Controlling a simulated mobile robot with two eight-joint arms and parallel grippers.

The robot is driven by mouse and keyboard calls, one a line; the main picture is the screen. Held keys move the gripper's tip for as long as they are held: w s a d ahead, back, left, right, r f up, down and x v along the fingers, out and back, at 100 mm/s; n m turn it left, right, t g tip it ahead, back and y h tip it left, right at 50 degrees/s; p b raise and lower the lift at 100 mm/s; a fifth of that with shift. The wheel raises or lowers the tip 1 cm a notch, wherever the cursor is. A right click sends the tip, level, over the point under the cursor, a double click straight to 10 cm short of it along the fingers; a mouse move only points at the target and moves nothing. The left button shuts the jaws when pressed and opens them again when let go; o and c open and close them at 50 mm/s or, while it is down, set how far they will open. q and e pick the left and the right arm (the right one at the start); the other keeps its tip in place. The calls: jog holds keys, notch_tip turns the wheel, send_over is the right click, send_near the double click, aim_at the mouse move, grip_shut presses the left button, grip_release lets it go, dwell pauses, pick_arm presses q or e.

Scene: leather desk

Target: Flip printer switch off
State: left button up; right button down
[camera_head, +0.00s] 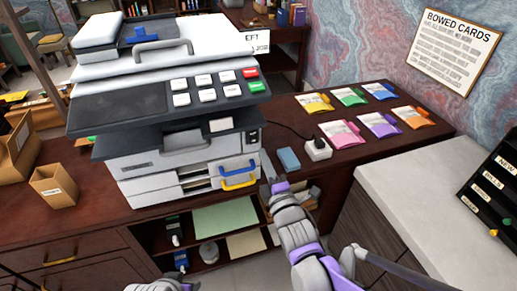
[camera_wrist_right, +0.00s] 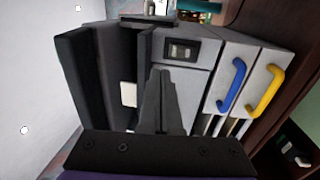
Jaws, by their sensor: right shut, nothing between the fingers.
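The printer (camera_head: 150,100) is a big white and dark grey machine on the desk. Its black rocker switch (camera_head: 252,135) is on the front right, above the drawers with blue and yellow handles. The switch (camera_wrist_right: 181,51) shows clearly in the right wrist view, uncovered; I cannot tell which side is pressed. My right gripper (camera_head: 270,182) is in front of the printer's lower right corner, below the switch. In the wrist view its fingers (camera_wrist_right: 160,74) are shut and empty, pointing at the front panel just below the switch. My left gripper (camera_head: 180,260) is low at the bottom edge, its fingers unclear.
A white power adapter (camera_head: 318,149) and a blue block (camera_head: 288,159) lie right of the printer. Several coloured card packs (camera_head: 350,97) lie farther right. An open shelf (camera_head: 225,218) is under the desk. A white counter (camera_head: 420,190) stands at right.

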pick_arm(q)
jog(key=shift+w+r, duration=0.1)
jog(key=shift+w, duration=0.35)
pick_arm(e)
jog(key=v, duration=0.2)
jog(key=r+v, duration=0.1)
jog(key=v, duration=0.1)
jog(key=shift+s+d, duration=0.25)
jog(key=shift+s, duration=0.15)
jog(key=s+d+f+m+g+h+p, duration=0.45)
jog(key=s+d+f+m+g, duration=0.25)
jog(key=d+m, duration=0.45)
pick_arm(q)
notch_tip(320, 180, up, 6)
jog(key=w+p, duration=0.1)
jog(key=shift+w+r, duration=0.15)
jog(key=shift+w, duration=0.05)
pick_arm(e)
jog(key=s+d+f+m+g, duration=0.1)
jog(key=s+f+m+g, duration=0.1)
jog(key=s+m, duration=0.3)
jog(key=s+d+f+m+g+h, duration=0.1)
jog(key=s+f+m+g, duration=0.1)
jog(key=s+m+g, duration=0.2)
jog(key=s+m, duration=0.1)
jog(key=s, duration=0.2)
jog(key=shift+d, duration=0.4)
